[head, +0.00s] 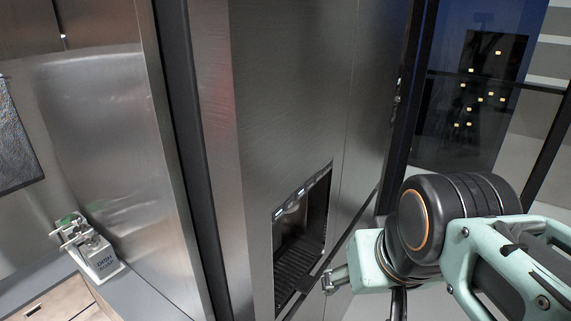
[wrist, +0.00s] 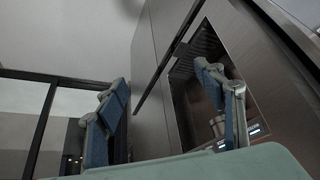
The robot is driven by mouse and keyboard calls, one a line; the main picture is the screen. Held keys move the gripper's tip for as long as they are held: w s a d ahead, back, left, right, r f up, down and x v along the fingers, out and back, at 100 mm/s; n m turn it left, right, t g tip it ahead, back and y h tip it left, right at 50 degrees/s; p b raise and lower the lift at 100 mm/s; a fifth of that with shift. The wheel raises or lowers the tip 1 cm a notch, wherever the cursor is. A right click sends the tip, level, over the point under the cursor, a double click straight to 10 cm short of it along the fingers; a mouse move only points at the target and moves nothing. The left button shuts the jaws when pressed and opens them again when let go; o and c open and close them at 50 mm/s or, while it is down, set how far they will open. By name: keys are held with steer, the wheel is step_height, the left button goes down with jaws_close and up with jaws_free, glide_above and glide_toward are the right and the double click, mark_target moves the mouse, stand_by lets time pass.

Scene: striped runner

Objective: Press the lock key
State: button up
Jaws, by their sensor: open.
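The tall steel fridge (head: 285,85) has a dark dispenser recess (head: 302,245) in its front. A narrow panel with small lit marks (head: 292,204) runs along the top of the recess. The lit marks are too small to read, so I cannot tell which one is the lock key. My gripper (head: 329,282) is just right of the recess's lower part, below the panel. In the wrist view my gripper (wrist: 160,80) has its two blue-padded fingers apart with nothing between them. The lit panel (wrist: 254,131) shows there beyond the right finger, which partly covers the recess (wrist: 196,52).
A steel side panel (head: 105,120) stands left of the fridge front. A dark-framed window (head: 475,90) is at the right.

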jaws_close()
stand_by(0.3)
stand_by(1.2)
